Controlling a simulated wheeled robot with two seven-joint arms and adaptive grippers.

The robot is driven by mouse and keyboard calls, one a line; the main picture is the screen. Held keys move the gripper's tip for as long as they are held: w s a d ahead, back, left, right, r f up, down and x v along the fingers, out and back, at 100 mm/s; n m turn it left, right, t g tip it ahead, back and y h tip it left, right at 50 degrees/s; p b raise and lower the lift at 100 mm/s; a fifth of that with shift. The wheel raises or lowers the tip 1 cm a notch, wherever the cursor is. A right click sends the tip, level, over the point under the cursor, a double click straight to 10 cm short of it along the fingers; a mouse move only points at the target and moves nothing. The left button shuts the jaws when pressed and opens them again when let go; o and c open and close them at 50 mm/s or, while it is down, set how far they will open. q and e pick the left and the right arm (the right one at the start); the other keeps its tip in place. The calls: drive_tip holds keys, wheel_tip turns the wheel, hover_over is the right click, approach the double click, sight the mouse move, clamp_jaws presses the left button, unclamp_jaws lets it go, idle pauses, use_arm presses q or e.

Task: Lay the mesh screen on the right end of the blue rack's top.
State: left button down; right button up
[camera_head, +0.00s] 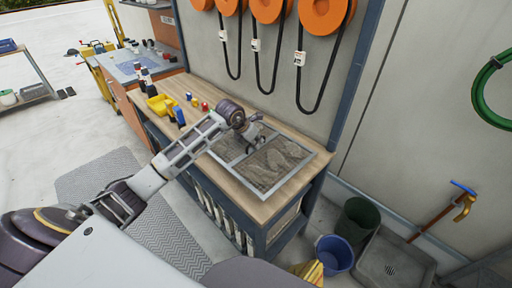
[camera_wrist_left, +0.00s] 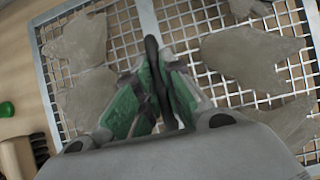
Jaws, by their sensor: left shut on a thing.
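The mesh screen (camera_head: 283,160) is a grey framed wire grid with a middle bar and brown-grey patches on it. It is level at the right end of the blue rack's (camera_head: 262,240) wooden top; I cannot tell whether it touches the wood. My left gripper (camera_head: 254,140) is over the middle of the screen. In the left wrist view the gripper's green-padded fingers (camera_wrist_left: 160,82) are shut on the screen's (camera_wrist_left: 185,20) middle part, and a dark upright piece shows between them. The fingers hide the exact grip. My right gripper is not in view.
A yellow bin (camera_head: 160,104), a blue item (camera_head: 179,116) and small bottles stand on the top to the left. Orange reels (camera_head: 268,10) with hanging black cables are on the wall behind. A blue bucket (camera_head: 335,254) and a dark green bin (camera_head: 357,218) stand on the floor at right.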

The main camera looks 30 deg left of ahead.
use_arm(q)
wheel_tip(320, 180, down, 2)
drive_tip(key=shift+f, duration=0.4)
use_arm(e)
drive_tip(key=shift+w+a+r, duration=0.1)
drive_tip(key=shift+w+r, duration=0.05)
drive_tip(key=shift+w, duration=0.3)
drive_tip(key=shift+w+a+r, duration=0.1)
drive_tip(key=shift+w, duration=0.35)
use_arm(q)
drive_tip(key=shift+f, duration=0.15)
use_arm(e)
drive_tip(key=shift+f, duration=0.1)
